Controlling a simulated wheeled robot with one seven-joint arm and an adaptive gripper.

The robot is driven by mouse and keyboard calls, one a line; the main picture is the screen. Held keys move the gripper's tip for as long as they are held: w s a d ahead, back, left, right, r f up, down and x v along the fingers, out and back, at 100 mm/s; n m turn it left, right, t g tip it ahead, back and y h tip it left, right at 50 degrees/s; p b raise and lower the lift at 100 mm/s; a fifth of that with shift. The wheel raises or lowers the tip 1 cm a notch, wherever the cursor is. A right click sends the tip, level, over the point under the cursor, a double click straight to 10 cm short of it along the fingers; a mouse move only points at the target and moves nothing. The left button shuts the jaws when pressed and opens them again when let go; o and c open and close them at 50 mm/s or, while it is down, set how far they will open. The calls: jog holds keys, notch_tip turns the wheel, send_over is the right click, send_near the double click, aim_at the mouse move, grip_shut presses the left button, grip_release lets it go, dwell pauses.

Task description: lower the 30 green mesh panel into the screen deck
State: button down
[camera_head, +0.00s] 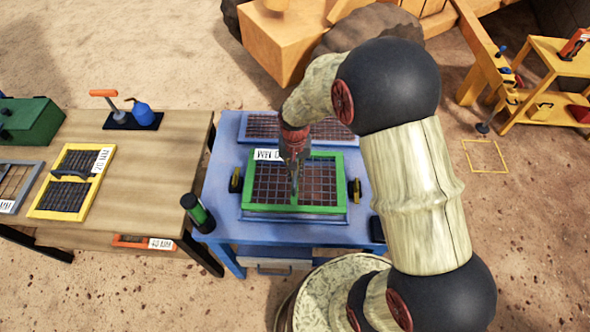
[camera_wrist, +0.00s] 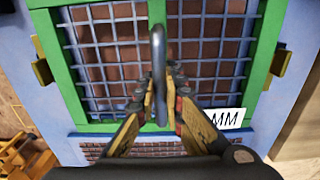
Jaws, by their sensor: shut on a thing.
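The green mesh panel (camera_head: 350,180) has a dark grid and a white label, partly hidden, that reads "MM" in the wrist view (camera_wrist: 228,119). My gripper (camera_head: 295,190) is shut on the panel's grey handle (camera_wrist: 158,60), which stands between the fingers (camera_wrist: 160,95). The panel looks level over the blue screen deck (camera_head: 225,155), within its opening area between two side clamps. A blue-grey edge (camera_head: 295,217) shows below its front side. I cannot tell whether the panel is seated or slightly above.
Yellow-black clamps flank the panel at left (camera_head: 236,180) and right (camera_head: 354,190). A second mesh (camera_head: 262,127) lies behind it. A green-black cylinder (camera_head: 198,212) stands at the deck's left corner. The wooden table (camera_head: 150,190) at left holds a yellow-framed panel (camera_head: 92,165).

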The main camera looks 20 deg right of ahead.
jog(key=shift+f+b, duration=1.25)
jog(key=shift+f, duration=1.15)
jog(key=c, duration=1.8)
grip_release()
jog(key=shift+f, duration=0.1)
jog(key=shift+c, duration=0.2)
jog(key=shift+s, duration=0.1)
notch_tip(320, 180, up, 12)
